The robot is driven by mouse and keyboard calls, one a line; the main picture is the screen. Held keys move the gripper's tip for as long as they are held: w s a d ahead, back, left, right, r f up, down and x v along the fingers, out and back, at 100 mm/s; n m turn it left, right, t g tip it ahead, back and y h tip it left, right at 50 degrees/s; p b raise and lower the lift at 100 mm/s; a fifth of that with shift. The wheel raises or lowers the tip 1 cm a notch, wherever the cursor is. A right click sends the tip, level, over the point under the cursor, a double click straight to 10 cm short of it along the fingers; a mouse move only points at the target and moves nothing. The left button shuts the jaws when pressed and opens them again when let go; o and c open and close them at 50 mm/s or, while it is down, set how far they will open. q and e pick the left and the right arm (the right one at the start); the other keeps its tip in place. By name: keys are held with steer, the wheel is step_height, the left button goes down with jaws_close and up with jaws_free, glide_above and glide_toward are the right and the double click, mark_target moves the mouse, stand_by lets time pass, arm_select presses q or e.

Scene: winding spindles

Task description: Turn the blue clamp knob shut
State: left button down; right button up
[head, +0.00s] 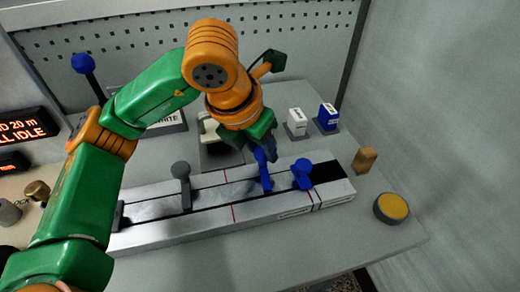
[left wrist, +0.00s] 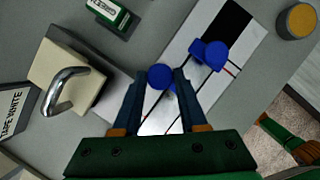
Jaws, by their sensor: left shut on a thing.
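A long pale rail (head: 335,189) lies on the table and bears two blue knobs. One blue knob (left wrist: 159,77) shows between the fingertips of my left gripper (left wrist: 160,88) in the left wrist view. The left gripper is shut on it from above. In the head view, the fingers of the left gripper (head: 264,158) hide most of this knob. The second blue knob (head: 302,172) stands just to the right, near the rail's dark end, apart from the gripper. It also shows in the left wrist view (left wrist: 215,55).
A grey knob (head: 181,171) stands farther left on the rail. A wooden block (head: 365,160) and a yellow-topped round button (head: 392,207) are at the right. A block with a metal handle (left wrist: 75,75) lies beside the gripper.

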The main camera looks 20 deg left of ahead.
arm_select(q)
steer(key=shift+n, duration=0.7)
steer(key=shift+c, duration=2.3)
jaws_free()
steer(key=v, duration=0.7)
steer(key=shift+d, duration=0.15)
steer(key=shift+s, duration=0.1)
